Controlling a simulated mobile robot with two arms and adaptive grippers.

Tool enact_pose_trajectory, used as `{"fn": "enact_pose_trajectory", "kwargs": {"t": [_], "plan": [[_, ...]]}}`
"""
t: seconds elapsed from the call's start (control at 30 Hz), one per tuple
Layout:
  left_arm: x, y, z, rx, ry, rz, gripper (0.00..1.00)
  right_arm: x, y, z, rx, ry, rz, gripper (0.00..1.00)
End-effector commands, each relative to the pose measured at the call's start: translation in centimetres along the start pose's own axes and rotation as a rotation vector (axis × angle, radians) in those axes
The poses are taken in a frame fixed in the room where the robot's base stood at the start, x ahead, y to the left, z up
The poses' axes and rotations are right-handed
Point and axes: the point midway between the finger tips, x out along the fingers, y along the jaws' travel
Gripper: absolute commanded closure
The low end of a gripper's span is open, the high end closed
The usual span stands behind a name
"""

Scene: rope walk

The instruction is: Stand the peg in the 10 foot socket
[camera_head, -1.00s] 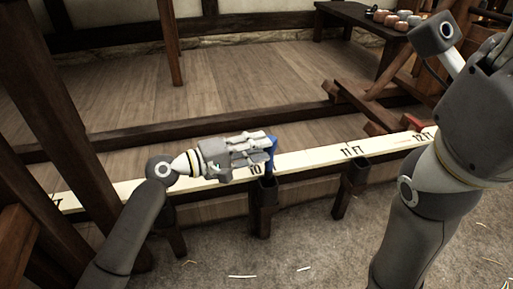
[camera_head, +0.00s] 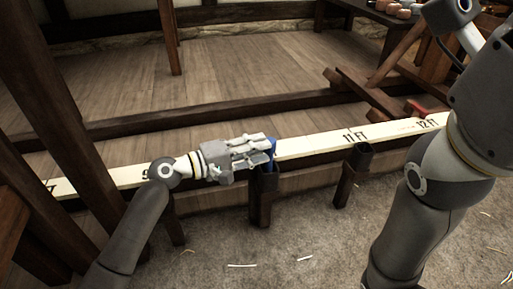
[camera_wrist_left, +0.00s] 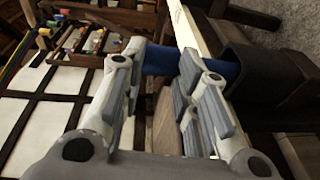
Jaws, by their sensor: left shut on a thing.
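My left gripper (camera_head: 262,150) is shut on the blue peg (camera_head: 272,147) and holds it upright above the dark socket (camera_head: 261,200) below the board, left of the 11 FT mark. The gripper covers the board's 10 mark. In the left wrist view the blue peg (camera_wrist_left: 160,60) passes between the fingers (camera_wrist_left: 160,95), and its far end meets the mouth of the dark socket (camera_wrist_left: 262,68). How far the peg's end is inside cannot be told. My right arm shows at the right, its gripper out of view.
The pale measuring board (camera_head: 310,146) runs across behind the sockets. Another empty-looking socket (camera_head: 362,160) stands under 11 FT. A dark wooden frame (camera_head: 60,150) stands at the left. A red thing (camera_head: 416,107) lies near 12 FT. The straw-strewn floor in front is clear.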

Motion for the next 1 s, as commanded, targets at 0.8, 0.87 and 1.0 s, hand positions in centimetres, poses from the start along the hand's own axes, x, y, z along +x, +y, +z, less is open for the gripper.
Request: {"fn": "enact_pose_trajectory", "kwargs": {"t": [0.8,0.87,1.0], "plan": [[-0.8,-0.1,0.0,0.000,0.002,-0.001,0.46,-0.1,0.1,0.2,-0.001,-0.007,0.002,0.60],[-1.5,-0.1,0.0,-0.001,0.001,-0.001,0.46,-0.1,0.1,0.2,-0.001,-0.006,0.002,0.60],[-4.0,-0.1,0.0,0.000,0.001,-0.002,0.46,-0.1,0.1,0.1,0.000,-0.004,0.002,0.60]]}}
